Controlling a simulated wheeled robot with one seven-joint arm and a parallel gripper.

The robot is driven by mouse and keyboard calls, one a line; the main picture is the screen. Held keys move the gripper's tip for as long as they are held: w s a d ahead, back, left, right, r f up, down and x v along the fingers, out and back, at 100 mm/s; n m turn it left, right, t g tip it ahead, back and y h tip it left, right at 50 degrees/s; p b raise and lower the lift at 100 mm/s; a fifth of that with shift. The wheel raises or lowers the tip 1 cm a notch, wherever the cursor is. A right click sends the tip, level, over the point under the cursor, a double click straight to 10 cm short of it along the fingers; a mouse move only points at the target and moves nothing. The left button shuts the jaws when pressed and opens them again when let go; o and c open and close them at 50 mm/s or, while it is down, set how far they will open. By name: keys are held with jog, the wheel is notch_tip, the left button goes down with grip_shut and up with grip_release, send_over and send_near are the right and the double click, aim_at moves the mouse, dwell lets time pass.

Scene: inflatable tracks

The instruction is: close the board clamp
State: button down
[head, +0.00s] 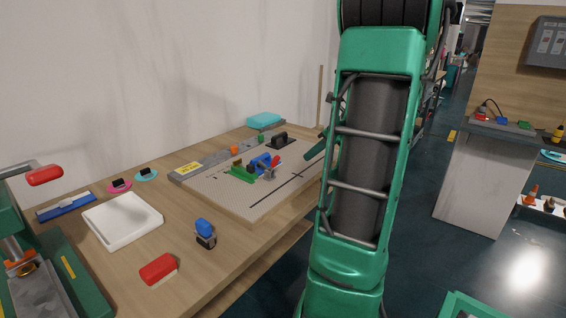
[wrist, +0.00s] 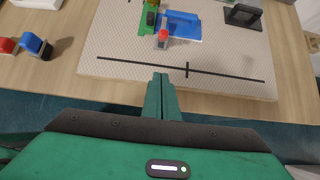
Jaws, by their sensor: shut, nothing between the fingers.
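A perforated grey-beige board (head: 240,199) lies on the wooden table. On it sits a small blue clamp-like piece (head: 259,162) with a grey arm and red tip, beside a green block (head: 241,174). I take this as the board clamp; whether its arm is open or shut I cannot tell. In the wrist view the blue piece (wrist: 184,27) and its red tip (wrist: 163,34) lie beyond my fingers, near the top. My gripper (wrist: 161,78) is shut and empty, above the board's near edge and apart from the clamp. Its dark line (wrist: 225,74) runs across the board just beyond the fingertips.
A black handled block (wrist: 242,14) stands on the board. On the table are a white tray (head: 122,222), a red block (head: 158,269) and a blue-black piece (head: 205,233). A green machine with a red-handled lever (head: 45,175) stands at left. The board's near strip is clear.

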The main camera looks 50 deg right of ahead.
jog(key=x, duration=1)
jog(key=shift+a+f, duration=0.1)
jog(key=shift+f, duration=0.05)
jog(key=shift+w+r, duration=0.35)
jog(key=shift+w, duration=0.2)
jog(key=shift+w+r, duration=0.35)
jog(key=shift+w, duration=0.2)
jog(key=shift+w+r, duration=0.35)
jog(key=shift+w, duration=0.3)
